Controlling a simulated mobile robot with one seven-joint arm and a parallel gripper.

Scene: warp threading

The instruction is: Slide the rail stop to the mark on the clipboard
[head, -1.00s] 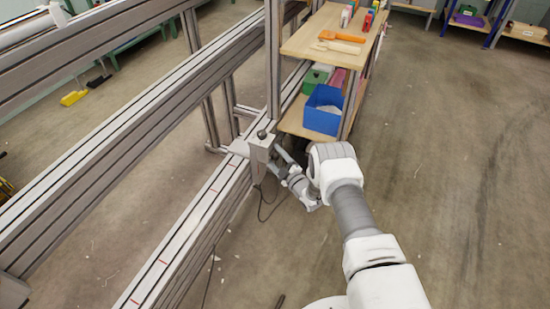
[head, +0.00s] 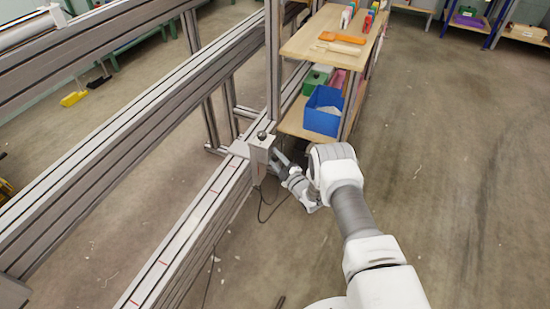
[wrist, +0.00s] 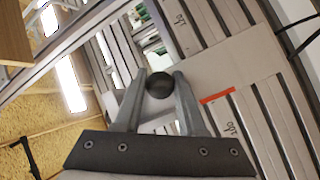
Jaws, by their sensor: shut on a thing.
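The rail stop (head: 260,157) is a grey metal block with a dark round knob (head: 262,135) on top, sitting on the slotted grey rail (head: 185,232). The knob also shows as a dark ball (wrist: 160,85) in the wrist view. My gripper (wrist: 161,92) is shut on the rail stop, its two fingers on either side of the knob. In the head view my gripper (head: 274,154) reaches the stop from the right, its fingertips partly hidden. Red marks cross the rail's pale top strip, one red mark (wrist: 216,96) near the stop's plate. I cannot make out a clipboard.
An upright post (head: 273,60) stands just behind the stop. A wooden shelf (head: 300,47) with tools and a blue bin (head: 323,110) stands beyond it. A dark cable (head: 268,212) hangs beside the rail. The floor to the right is clear.

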